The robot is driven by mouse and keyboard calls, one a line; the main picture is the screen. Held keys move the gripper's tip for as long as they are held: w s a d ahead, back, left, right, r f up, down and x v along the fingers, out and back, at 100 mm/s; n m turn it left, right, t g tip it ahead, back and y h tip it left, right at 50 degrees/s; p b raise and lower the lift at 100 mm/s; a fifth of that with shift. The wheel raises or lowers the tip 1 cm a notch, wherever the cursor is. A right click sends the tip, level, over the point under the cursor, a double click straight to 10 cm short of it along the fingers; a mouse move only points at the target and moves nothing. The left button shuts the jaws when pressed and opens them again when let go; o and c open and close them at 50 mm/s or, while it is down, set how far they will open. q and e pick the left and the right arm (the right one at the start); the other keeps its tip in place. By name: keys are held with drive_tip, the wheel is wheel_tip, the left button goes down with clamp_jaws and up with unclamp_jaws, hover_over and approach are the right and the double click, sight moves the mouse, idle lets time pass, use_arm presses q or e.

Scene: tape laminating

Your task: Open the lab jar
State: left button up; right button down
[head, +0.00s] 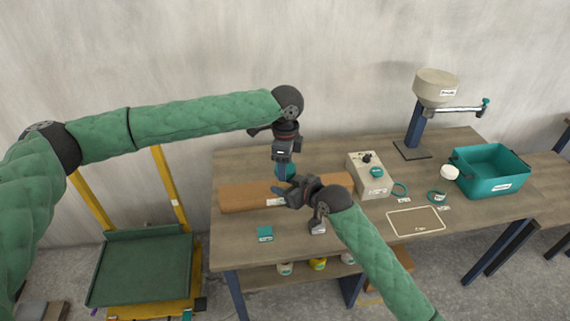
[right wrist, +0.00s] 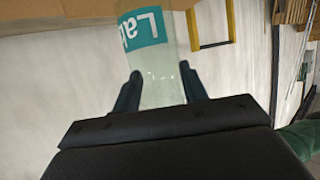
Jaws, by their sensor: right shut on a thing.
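The lab jar (right wrist: 162,62) is a pale translucent jar with a teal label, partly readable as "Lab". In the right wrist view it stands between the two fingers of my right gripper (right wrist: 160,88), which is shut on it. In the head view my right gripper (head: 282,189) comes in from the right, low over the table, and mostly hides the jar. A teal part (head: 284,171), seemingly the top of the jar, shows just above it. My left gripper (head: 285,158) points down directly over this teal part; its fingers are too small and covered to read.
A brown box-like block (head: 240,196) lies behind the grippers on the wooden table (head: 330,245). A control box (head: 369,178), a teal bin (head: 491,172), a white round piece (head: 450,172) and a stand with a hopper (head: 437,88) are to the right. A teal piece (head: 265,232) lies front left.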

use_arm(q)
drive_tip(key=shift+n, duration=1.3)
drive_tip(key=o, duration=1)
drive_tip(key=shift+o, duration=0.2)
drive_tip(key=shift+r, duration=0.1)
